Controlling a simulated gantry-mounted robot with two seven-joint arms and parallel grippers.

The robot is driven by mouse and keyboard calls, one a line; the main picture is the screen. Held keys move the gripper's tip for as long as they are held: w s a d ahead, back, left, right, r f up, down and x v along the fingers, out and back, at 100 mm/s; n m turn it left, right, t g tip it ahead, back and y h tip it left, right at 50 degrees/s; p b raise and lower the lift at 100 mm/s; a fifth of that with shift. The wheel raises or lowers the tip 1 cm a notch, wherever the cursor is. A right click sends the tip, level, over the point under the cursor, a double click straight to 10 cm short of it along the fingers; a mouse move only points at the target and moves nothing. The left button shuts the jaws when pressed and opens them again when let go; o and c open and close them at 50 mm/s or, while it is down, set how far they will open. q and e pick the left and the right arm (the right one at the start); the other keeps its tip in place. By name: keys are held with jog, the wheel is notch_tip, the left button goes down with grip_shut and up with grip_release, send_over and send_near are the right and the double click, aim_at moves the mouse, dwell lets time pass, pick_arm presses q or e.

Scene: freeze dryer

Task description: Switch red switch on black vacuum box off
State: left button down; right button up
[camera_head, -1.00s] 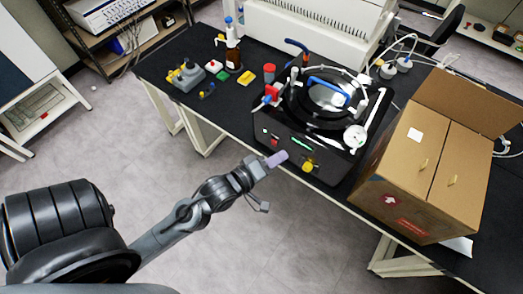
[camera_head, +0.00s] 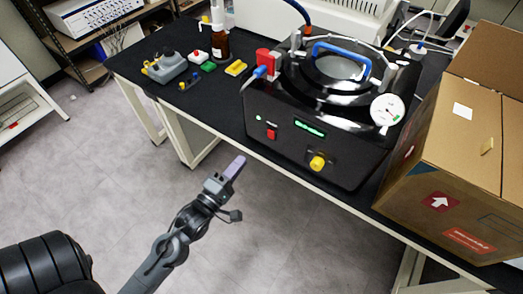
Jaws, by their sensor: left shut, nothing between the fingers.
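The black vacuum box (camera_head: 330,165) stands at the front edge of the black table. The red switch (camera_head: 271,133) is on the left part of its front panel, beside a lit green display (camera_head: 310,127). A yellow knob (camera_head: 317,163) sits lower to the right. I cannot tell the switch's position. My left gripper (camera_head: 236,167) is shut and empty, with purple fingertips. In the picture it is below and left of the switch, in front of the table and apart from the box. My right gripper is not in view.
A cardboard box (camera_head: 455,165) stands right of the vacuum box. A blue handle (camera_head: 342,58) tops the vacuum box. Floor space in front is clear.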

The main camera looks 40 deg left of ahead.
aim_at(270, 133)
pick_arm(q)
notch_tip(270, 133, down, 5)
jog(key=b, duration=0.3)
jog(key=shift+s, duration=0.15)
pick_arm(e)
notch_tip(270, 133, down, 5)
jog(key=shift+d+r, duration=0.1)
pick_arm(q)
jog(key=w+b, duration=0.1)
jog(key=w, duration=0.3)
jog(key=w+a+r, duration=0.1)
jog(key=w, duration=0.3)
jog(key=w+a+b, duration=0.1)
jog(key=w, duration=0.3)
jog(key=shift+w+r+b, duration=0.3)
jog(key=shift+w, duration=0.1)
jog(key=shift+w+r, duration=0.1)
jog(key=shift+w, duration=0.4)
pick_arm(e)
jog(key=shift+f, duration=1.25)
